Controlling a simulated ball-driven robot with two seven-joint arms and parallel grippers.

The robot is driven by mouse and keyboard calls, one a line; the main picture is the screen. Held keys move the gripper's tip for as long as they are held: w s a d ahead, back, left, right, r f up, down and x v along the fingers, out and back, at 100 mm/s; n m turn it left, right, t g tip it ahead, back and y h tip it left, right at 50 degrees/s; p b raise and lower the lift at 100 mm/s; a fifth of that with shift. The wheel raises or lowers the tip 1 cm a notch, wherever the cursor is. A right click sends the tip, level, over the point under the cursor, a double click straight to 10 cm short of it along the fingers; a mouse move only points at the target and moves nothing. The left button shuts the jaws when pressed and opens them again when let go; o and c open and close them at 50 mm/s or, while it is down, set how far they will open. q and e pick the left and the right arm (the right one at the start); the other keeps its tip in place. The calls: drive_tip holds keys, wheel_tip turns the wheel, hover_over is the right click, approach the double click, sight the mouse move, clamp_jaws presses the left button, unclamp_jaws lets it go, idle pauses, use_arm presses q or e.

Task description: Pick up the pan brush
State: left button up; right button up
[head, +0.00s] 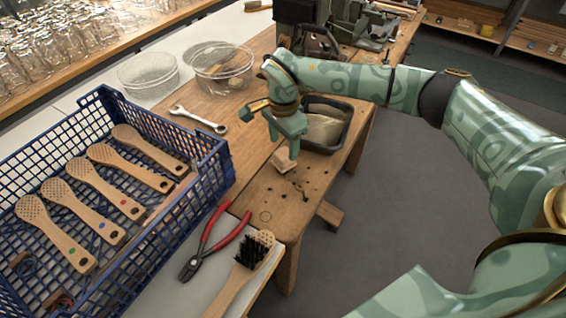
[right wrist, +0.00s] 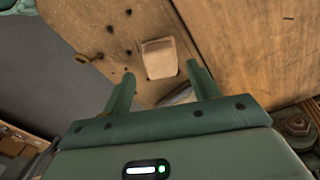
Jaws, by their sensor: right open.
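A wooden brush with a tuft of black bristles (head: 254,249) lies at the front edge of the white surface. Its handle (head: 229,291) runs toward the bottom of the head view and is cut off there. It is the only brush with dark bristles close by, probably the pan brush. My right gripper (head: 283,146) is open above the wooden bench, well beyond the brush. In the right wrist view its two fingers (right wrist: 159,76) are spread, with a small pale wooden block (right wrist: 160,58) beyond and between them. I cannot tell whether they touch it. My left gripper is out of view.
Red-handled pliers (head: 213,245) lie beside the brush. A blue crate (head: 222,183) at the left holds several perforated wooden brush bodies. A wrench (head: 198,119), clear bowls (head: 222,63) and a dark tray (head: 345,133) stand farther back. The bench's near corner is mostly clear.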

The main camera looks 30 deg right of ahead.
sight(284, 153)
wheel_tip(284, 153, down, 5)
drive_tip(key=shift+f+b, duration=0.1)
drive_tip(key=shift+b, duration=0.85)
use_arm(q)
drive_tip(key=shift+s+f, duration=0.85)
use_arm(e)
drive_tip(key=shift+r, duration=0.2)
drive_tip(key=c, duration=1.1)
